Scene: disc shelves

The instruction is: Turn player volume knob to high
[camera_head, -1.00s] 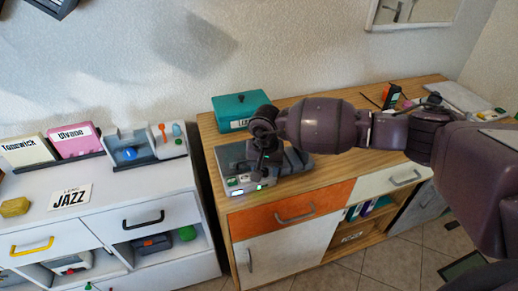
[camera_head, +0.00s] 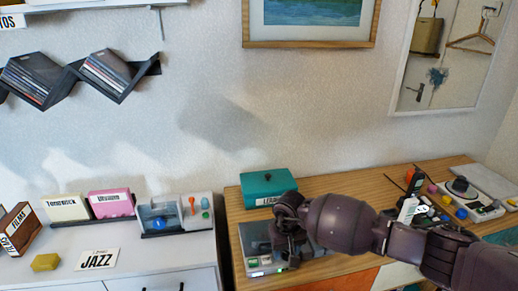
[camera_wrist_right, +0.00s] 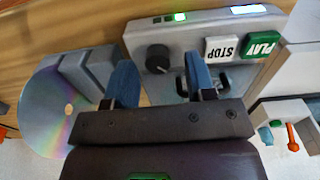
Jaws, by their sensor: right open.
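The grey player (camera_head: 246,236) stands on the wooden cabinet top, partly hidden behind my right arm. In the right wrist view the player's front panel (camera_wrist_right: 190,36) carries a round black volume knob (camera_wrist_right: 158,58), a white STOP button (camera_wrist_right: 222,48) and a green PLAY button (camera_wrist_right: 261,46). My right gripper (camera_wrist_right: 159,63) is open, its two blue fingers on either side of the knob in the picture. I cannot tell whether they touch it. In the head view the right gripper (camera_head: 282,252) is over the player. My left gripper is not in view.
A teal box (camera_head: 268,187) stands behind the player. A shiny disc (camera_wrist_right: 52,105) shows beside the gripper in the wrist view. A white cabinet with record holders (camera_head: 100,205) is at left. Small items and a device (camera_head: 470,205) crowd the wooden top's right side.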

